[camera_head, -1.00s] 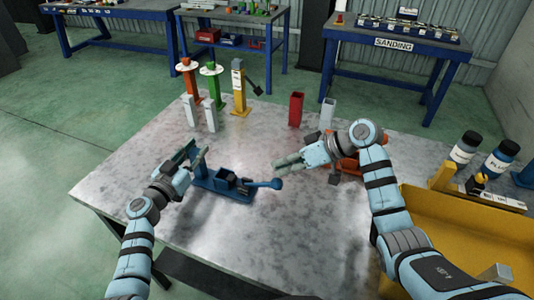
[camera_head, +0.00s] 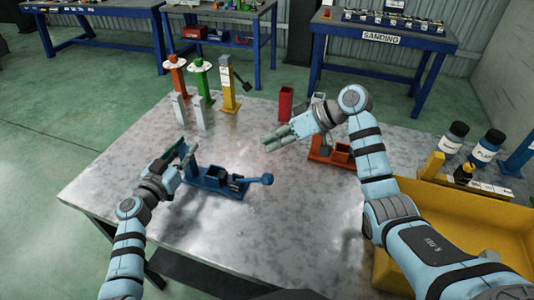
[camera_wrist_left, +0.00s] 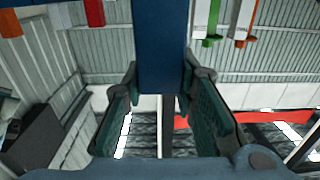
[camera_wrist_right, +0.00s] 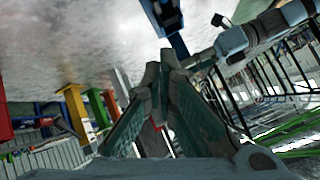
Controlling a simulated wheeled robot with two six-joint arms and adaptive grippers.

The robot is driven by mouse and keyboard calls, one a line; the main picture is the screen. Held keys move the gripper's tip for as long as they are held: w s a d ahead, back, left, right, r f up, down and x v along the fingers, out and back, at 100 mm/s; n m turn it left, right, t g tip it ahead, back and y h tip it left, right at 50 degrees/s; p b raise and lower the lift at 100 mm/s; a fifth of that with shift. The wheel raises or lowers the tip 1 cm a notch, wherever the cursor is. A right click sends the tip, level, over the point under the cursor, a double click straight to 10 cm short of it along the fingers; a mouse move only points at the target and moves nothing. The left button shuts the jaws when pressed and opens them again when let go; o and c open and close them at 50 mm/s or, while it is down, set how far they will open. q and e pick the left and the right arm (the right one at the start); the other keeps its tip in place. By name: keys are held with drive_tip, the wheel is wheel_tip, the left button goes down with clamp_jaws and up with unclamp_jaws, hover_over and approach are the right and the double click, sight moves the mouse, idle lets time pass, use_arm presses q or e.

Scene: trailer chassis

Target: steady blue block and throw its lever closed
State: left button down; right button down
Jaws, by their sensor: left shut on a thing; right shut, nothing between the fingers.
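The blue block (camera_head: 212,182) lies on the metal table, with an upright post at its left end. Its lever ends in a round blue ball (camera_head: 267,178) and sticks out to the right, nearly level. My left gripper (camera_head: 183,157) is shut on the block's upright post; in the left wrist view the blue post (camera_wrist_left: 160,45) stands between the fingers. My right gripper (camera_head: 270,142) is shut and empty, beyond and above the lever ball, apart from it. In the right wrist view its fingertips (camera_wrist_right: 165,65) meet, with part of the blue block (camera_wrist_right: 165,18) above.
An orange block (camera_head: 330,150) sits behind my right wrist. Red, green and yellow posts (camera_head: 228,88) and pale uprights stand at the back left. A red upright (camera_head: 286,102) stands at the back. A yellow bin (camera_head: 455,215) is at the right. The table's front middle is clear.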

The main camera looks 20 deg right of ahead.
use_arm(q)
drive_tip(key=shift+s+d, duration=0.1)
use_arm(e)
drive_tip(key=v, duration=0.8)
drive_tip(key=shift+s+d+f, duration=0.2)
drive_tip(key=shift+f, duration=0.05)
use_arm(q)
drive_tip(key=c, duration=1)
unclamp_jaws()
drive_tip(key=shift+o, duration=0.2)
